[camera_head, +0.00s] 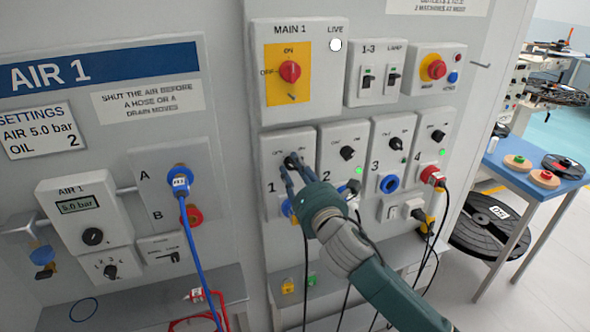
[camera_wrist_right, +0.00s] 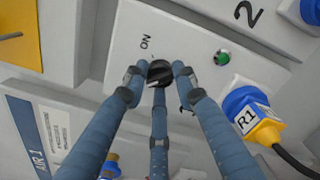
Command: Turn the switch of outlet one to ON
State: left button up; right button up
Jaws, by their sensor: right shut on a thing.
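The outlet 1 panel (camera_head: 270,143) is the leftmost of the outlet panels on the grey cabinet. Its black rotary switch (camera_wrist_right: 160,73) shows in the wrist view below the printed word ON. My right gripper (camera_head: 290,165) has its blue-grey fingers closed around this knob. The fingers hide most of the knob in the head view, and I cannot tell which way its pointer stands. A green lamp (camera_wrist_right: 222,57) and a blue socket with a yellow plug marked R1 (camera_wrist_right: 266,132) are on the same panel. My left gripper is out of view.
Outlets 2 (camera_head: 346,146), 3 (camera_head: 394,141) and 4 (camera_head: 437,137) stand close on the right. The MAIN 1 switch (camera_head: 289,71) is above. Black cables hang below the outlets around my right arm. A blue table (camera_head: 560,188) stands at the right.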

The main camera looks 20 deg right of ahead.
jog(key=shift+f+m+p, duration=0.15)
jog(key=shift+m+p, duration=0.15)
jog(key=shift+m, duration=0.2)
jog(key=shift+m+p, duration=0.45)
jog(key=shift+m, duration=0.75)
jog(key=m+p, duration=0.1)
jog(key=m, duration=0.4)
jog(key=shift+p, duration=0.3)
jog(key=m+p, duration=0.1)
jog(key=m, duration=0.3)
jog(key=shift+a+m, duration=0.1)
jog(key=shift+m, duration=0.3)
jog(key=shift+m+p, duration=0.7)
jog(key=shift+m, duration=1.6)
